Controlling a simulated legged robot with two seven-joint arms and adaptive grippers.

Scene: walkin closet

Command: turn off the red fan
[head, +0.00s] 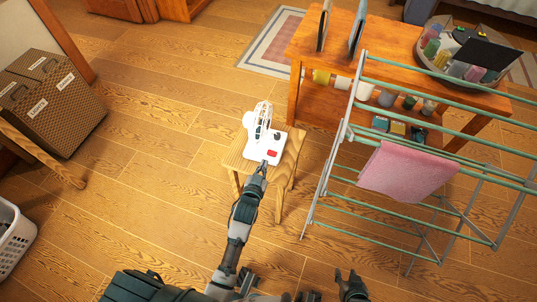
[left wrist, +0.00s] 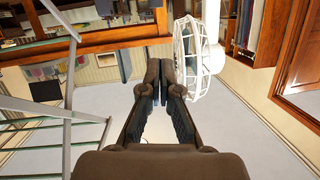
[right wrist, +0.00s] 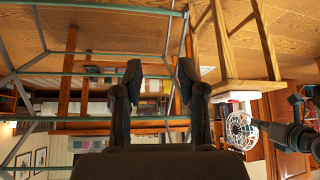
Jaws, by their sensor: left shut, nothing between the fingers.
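A white fan (head: 262,122) stands on a small wooden stool (head: 236,160); its base carries a red patch (head: 272,154) and dark controls. No fan with a red body shows. My left gripper (head: 262,168) is shut and empty, at the near edge of the fan's base close to the red patch; I cannot tell whether it touches. In the left wrist view the white fan cage (left wrist: 192,58) is right of the shut fingers (left wrist: 160,72). My right gripper (head: 350,284) is low and well away from the fan. Its fingers (right wrist: 158,75) are apart and empty.
A drying rack (head: 345,135) with a pink towel (head: 405,172) stands right of the stool. A wooden shelf table (head: 390,50) is behind it. A patterned box (head: 50,100) and white basket (head: 12,240) are at left. The floor between is clear.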

